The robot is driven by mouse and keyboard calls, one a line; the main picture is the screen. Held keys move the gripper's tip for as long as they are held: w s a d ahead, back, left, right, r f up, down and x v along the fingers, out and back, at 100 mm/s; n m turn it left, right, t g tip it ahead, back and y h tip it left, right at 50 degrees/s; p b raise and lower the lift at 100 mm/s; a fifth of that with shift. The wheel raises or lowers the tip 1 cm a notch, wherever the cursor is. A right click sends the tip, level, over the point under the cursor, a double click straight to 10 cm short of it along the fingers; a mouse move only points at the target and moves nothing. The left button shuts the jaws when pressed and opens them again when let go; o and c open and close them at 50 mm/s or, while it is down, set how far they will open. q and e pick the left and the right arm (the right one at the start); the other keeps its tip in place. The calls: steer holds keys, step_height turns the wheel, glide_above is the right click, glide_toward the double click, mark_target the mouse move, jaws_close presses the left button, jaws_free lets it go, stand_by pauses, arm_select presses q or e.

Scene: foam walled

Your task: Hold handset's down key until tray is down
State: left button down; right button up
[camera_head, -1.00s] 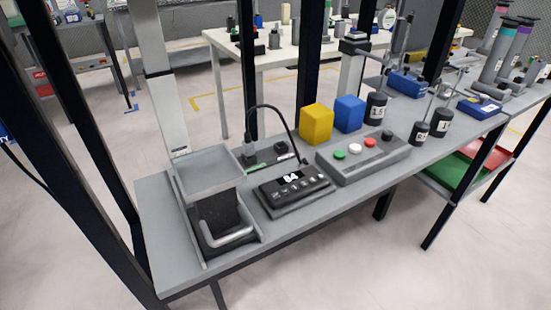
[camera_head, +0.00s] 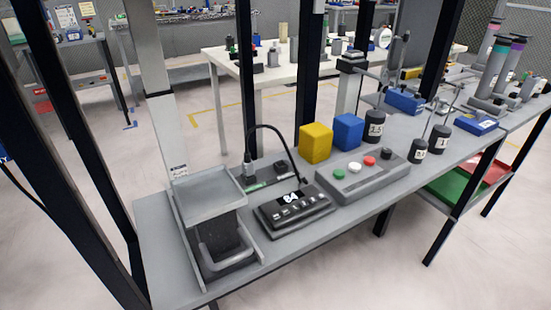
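The handset (camera_head: 293,210) is a dark box with a row of small keys and a lit display that seems to read 84. It sits on the grey bench, with a black cable arching over behind it. The keys are too small for me to tell which is the down key. The tray (camera_head: 208,191) is a flat grey plate with a raised rim, left of the handset. It stands raised above the bench on a dark block with a grey loop handle at the front. Neither of my grippers is in view.
A grey box (camera_head: 362,179) with green, white, red and black buttons stands right of the handset. Yellow (camera_head: 315,143) and blue (camera_head: 348,132) blocks stand behind it, with labelled black weights to the right. Dark upright posts frame the bench. Its front edge is clear.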

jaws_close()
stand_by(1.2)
